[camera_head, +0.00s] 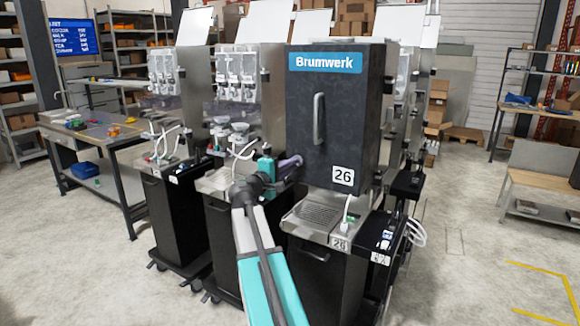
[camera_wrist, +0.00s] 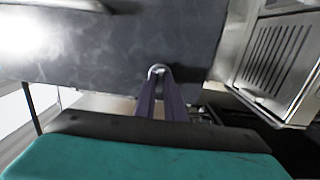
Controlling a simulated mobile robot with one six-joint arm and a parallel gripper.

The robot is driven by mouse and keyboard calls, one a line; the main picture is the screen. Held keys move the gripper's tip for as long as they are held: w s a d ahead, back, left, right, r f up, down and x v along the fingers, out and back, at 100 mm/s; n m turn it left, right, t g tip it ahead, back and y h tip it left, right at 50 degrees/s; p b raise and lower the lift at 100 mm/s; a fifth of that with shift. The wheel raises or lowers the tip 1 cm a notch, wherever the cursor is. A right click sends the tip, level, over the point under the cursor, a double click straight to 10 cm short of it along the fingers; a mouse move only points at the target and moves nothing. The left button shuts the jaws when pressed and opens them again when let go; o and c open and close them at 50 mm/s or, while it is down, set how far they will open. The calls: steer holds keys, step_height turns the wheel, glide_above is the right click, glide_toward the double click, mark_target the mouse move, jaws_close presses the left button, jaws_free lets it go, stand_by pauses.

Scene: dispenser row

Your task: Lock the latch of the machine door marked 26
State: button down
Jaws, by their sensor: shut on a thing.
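The dark machine door (camera_head: 325,110) marked 26 has a blue "Brumwerk" plate, a vertical bar handle (camera_head: 319,119) and a white 26 label (camera_head: 343,176). It looks closed. My gripper (camera_head: 298,160) reaches the door's left edge, at about the height of the label, with its purple fingers. In the wrist view the fingers (camera_wrist: 160,82) are closed together around a small rounded silver latch piece (camera_wrist: 158,69) against the dark door face. The fingers hide most of the latch, so I cannot tell its turn position.
A drip tray (camera_head: 318,217) juts out below the door, also seen in the wrist view (camera_wrist: 278,55). Open dispensers (camera_head: 238,80) stand close on the left. A black side unit (camera_head: 385,235) stands at the right. The floor in front is free.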

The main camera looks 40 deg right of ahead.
stand_by(0.4)
steer(key=c, duration=1.8)
jaws_free()
steer(key=shift+s, duration=0.1)
steer(key=a+b, duration=0.1)
steer(key=a, duration=0.3)
steer(key=s+a, duration=0.1)
steer(key=a, duration=0.4)
steer(key=s+a+b, duration=0.1)
steer(key=a, duration=0.3)
steer(key=shift+s+a+f+b, duration=0.1)
steer(key=shift+s+a+b, duration=0.1)
steer(key=shift+a+b, duration=0.15)
